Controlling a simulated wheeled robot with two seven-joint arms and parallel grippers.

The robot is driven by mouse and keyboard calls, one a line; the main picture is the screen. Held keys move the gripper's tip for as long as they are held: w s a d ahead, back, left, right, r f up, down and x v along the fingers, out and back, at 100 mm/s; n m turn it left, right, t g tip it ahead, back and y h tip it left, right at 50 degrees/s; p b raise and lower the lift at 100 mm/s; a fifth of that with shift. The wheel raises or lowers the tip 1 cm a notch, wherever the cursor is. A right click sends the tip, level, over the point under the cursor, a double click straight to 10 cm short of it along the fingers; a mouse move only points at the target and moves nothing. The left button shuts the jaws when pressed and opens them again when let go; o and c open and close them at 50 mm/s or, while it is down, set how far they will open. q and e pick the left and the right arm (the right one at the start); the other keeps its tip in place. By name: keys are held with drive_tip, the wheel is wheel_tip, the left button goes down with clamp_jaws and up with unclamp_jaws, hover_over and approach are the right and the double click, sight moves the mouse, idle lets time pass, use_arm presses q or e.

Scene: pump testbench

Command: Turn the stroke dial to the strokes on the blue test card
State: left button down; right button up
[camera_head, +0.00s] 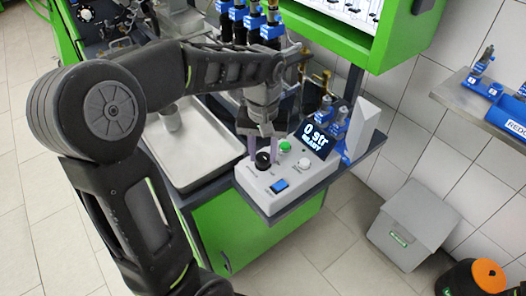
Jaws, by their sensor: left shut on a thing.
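The grey-white control box (298,186) sits on the bench's side shelf. Its black dial (263,162) is at the left of its top. My left gripper (262,156) points down over the box and is shut on this dial, one finger on each side. The fingers partly hide the dial, and its marks are too small to read. My right gripper is not in view.
A green button (285,146) and a white knob (304,163) are near the dial. A grey tray (190,180) lies to the left. Blue-bodied parts (335,118) stand behind the display. A grey bin (412,222) stands on the floor at right.

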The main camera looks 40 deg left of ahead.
sight(263, 156)
use_arm(q)
drive_tip(key=c, duration=1)
unclamp_jaws()
drive_tip(key=shift+o, duration=0.2)
drive_tip(key=shift+r, duration=0.15)
wheel_tip(263, 156, up, 8)
drive_tip(key=shift+f, duration=0.2)
